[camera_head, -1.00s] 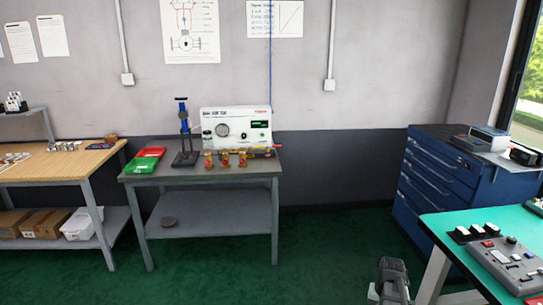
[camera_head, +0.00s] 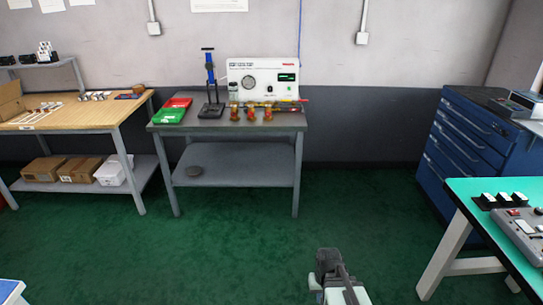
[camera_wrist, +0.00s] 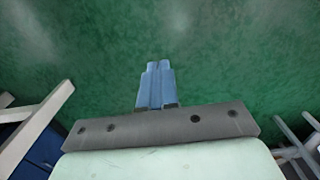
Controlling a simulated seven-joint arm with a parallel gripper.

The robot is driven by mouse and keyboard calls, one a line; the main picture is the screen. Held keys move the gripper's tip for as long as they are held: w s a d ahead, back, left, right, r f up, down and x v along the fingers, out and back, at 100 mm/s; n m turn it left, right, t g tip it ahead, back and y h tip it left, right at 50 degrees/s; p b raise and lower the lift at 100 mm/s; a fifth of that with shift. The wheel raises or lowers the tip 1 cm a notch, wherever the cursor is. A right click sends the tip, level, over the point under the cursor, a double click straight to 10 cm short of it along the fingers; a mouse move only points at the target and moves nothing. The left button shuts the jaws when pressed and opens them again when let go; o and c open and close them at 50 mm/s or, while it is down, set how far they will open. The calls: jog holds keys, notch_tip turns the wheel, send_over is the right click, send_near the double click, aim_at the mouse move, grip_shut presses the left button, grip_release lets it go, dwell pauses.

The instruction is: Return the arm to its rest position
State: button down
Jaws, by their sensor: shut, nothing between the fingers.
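My gripper (camera_head: 328,262) is low in the head view, right of centre, over the green floor and well in front of the grey workbench. In the wrist view its blue fingers (camera_wrist: 158,66) are together with nothing between them. They point toward bare green floor. No object touches the gripper.
The grey workbench (camera_head: 235,150) holds a white test unit (camera_head: 262,78), a blue stand (camera_head: 210,68), red and green trays and several brass parts. A wooden bench (camera_head: 75,118) stands left, a blue drawer cabinet (camera_head: 470,135) right. A green-topped table (camera_head: 497,226) is at lower right. The floor between is clear.

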jog(key=s+f+g, duration=0.3)
jog(key=s+f, duration=0.6)
jog(key=s, duration=0.5)
jog(key=s+f+g, duration=0.3)
jog(key=s+f, duration=0.7)
jog(key=s, duration=0.5)
jog(key=shift+f+g, duration=0.2)
jog(key=shift+g, duration=0.1)
jog(key=shift+w+d, duration=0.15)
